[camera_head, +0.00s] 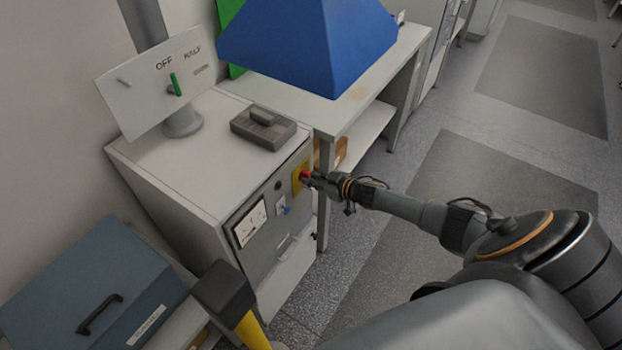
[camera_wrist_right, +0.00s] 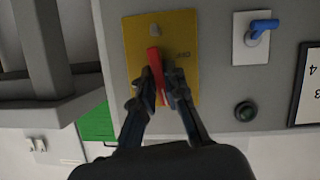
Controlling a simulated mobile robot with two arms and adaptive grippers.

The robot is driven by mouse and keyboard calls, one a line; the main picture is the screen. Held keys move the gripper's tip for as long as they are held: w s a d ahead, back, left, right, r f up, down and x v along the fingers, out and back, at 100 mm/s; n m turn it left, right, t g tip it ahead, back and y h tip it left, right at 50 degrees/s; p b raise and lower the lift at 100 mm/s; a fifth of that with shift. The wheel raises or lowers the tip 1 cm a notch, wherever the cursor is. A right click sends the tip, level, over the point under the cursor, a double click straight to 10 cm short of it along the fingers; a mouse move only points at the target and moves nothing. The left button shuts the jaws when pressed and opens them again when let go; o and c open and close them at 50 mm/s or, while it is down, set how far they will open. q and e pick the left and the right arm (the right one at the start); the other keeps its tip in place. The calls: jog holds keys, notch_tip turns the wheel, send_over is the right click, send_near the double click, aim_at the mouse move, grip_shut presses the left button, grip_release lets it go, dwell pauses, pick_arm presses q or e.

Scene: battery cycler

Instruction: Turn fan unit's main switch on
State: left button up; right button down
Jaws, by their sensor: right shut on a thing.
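The fan unit (camera_head: 180,168) is a pale cabinet with a grey front panel. Its main switch is a red handle (camera_wrist_right: 154,60) on a yellow plate (camera_wrist_right: 178,38), which also shows in the head view (camera_head: 297,180). My right gripper (camera_wrist_right: 159,92) is shut on the red handle, with a finger on each side of it. In the head view the right gripper (camera_head: 311,180) reaches the panel from the right and partly hides the handle. In the wrist view the handle runs roughly up and down, slightly tilted. My left gripper is not in view.
The panel has a blue lever (camera_wrist_right: 263,26), a dark round knob (camera_wrist_right: 245,111) and a white meter (camera_head: 250,222). A board marked OFF and HALF (camera_head: 150,82) stands on top beside a grey block (camera_head: 263,128). A blue hood (camera_head: 310,45) hangs over a bench. Floor lies clear to the right.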

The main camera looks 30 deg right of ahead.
jog(key=shift+d+m+g+y, duration=0.1)
jog(key=shift+m+g+y, duration=0.25)
jog(key=shift+m, duration=0.35)
jog(key=shift+y+b, duration=0.25)
jog(key=shift+b, duration=0.05)
jog(key=c, duration=1.4)
grip_release()
jog(key=shift+v, duration=5.95)
